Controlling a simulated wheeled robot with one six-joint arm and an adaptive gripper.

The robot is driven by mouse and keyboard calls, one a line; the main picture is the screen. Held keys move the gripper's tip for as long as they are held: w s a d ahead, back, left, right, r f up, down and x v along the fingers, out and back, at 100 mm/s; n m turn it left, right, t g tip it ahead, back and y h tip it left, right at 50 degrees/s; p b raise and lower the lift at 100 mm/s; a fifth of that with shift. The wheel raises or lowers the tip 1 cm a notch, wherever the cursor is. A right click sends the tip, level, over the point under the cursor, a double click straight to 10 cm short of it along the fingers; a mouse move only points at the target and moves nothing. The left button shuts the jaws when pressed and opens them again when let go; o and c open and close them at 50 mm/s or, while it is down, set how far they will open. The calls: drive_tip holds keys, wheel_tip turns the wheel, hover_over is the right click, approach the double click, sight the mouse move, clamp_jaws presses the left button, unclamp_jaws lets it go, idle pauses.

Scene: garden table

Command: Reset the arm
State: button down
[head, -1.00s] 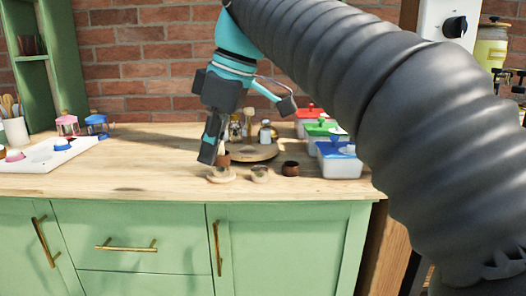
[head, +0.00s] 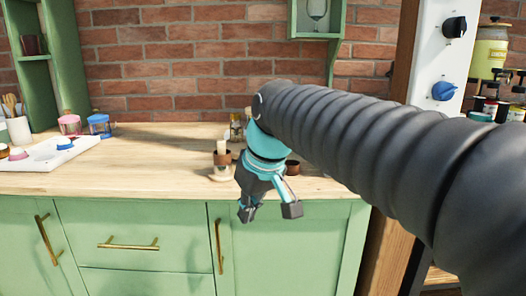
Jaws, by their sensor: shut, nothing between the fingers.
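My gripper (head: 247,212) hangs in front of the table's front edge, pointing down, its fingers shut and empty. It is apart from the things on the wooden tabletop (head: 130,165). A cream candle-like piece in a brown ring (head: 221,158) stands upright on a small pale base, just left of my gripper. Another brown ring (head: 293,167) sits to the right, partly behind my gripper. My arm hides most of the back right of the tabletop, including the round board and lidded boxes.
The left-centre tabletop is clear. Green cabinets stand below; a wooden post (head: 400,90) rises at the right.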

drive_tip(key=s+d+f+m+t+h, duration=0.1)
drive_tip(key=s+d+f+m, duration=0.2)
drive_tip(key=s+d+f, duration=0.4)
drive_tip(key=s+d+f+m+t+h, duration=0.1)
drive_tip(key=s+d+f+m, duration=0.3)
drive_tip(key=s+d+f, duration=0.3)
drive_tip(key=shift+s+d+f+h, duration=0.15)
drive_tip(key=shift+s+d+h, duration=0.45)
drive_tip(key=shift+d, duration=1.75)
